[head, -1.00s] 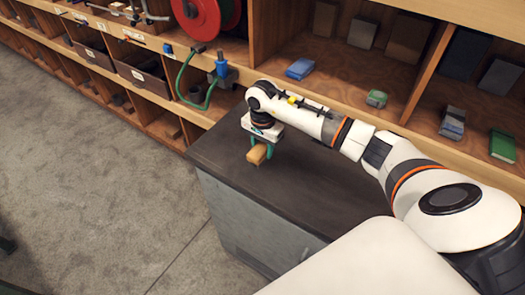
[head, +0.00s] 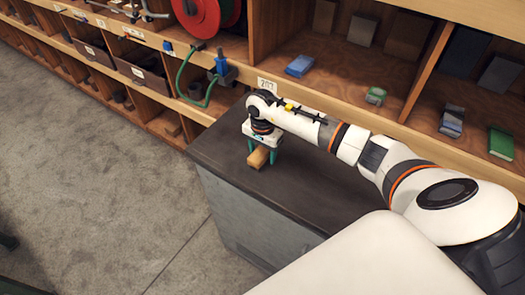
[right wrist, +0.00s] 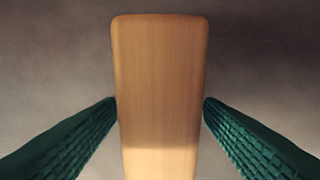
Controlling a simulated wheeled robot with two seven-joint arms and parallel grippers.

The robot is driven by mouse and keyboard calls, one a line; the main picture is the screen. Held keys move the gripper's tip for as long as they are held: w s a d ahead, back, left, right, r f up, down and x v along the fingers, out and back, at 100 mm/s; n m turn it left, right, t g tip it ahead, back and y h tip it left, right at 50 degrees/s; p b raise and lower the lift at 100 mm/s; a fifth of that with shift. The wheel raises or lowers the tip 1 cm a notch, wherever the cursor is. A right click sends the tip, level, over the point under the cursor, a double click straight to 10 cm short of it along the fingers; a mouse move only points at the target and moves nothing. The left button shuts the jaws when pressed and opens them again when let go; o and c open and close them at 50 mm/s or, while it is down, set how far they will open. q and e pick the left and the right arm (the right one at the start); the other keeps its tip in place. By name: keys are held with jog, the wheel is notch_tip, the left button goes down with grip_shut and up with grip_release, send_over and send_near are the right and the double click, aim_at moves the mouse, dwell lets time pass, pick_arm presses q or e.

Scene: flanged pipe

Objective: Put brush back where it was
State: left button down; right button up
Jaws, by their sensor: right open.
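The brush shows as a pale wooden block (head: 258,158) near the back left of the dark cabinet top (head: 315,192). No bristles are visible. In the right wrist view its smooth wooden back (right wrist: 160,60) runs lengthwise up the middle. My right gripper (head: 262,153) points down over the brush. Its green fingers (right wrist: 160,104) are open, one on each side of the wood, with their tips very close to its edges. I cannot tell whether they touch it. My left gripper is not in view.
Wooden shelves stand behind the cabinet, holding a blue block (head: 299,66), a green block (head: 501,145) and other pieces. A red reel (head: 198,14) and a blue-handled fitting (head: 221,68) with a green hose sit at the back left. The cabinet top's front is clear.

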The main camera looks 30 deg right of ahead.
aim_at(263, 150)
jog(key=shift+r, duration=0.3)
notch_tip(263, 150, up, 12)
jog(key=b, duration=0.4)
jog(key=shift+f, duration=0.15)
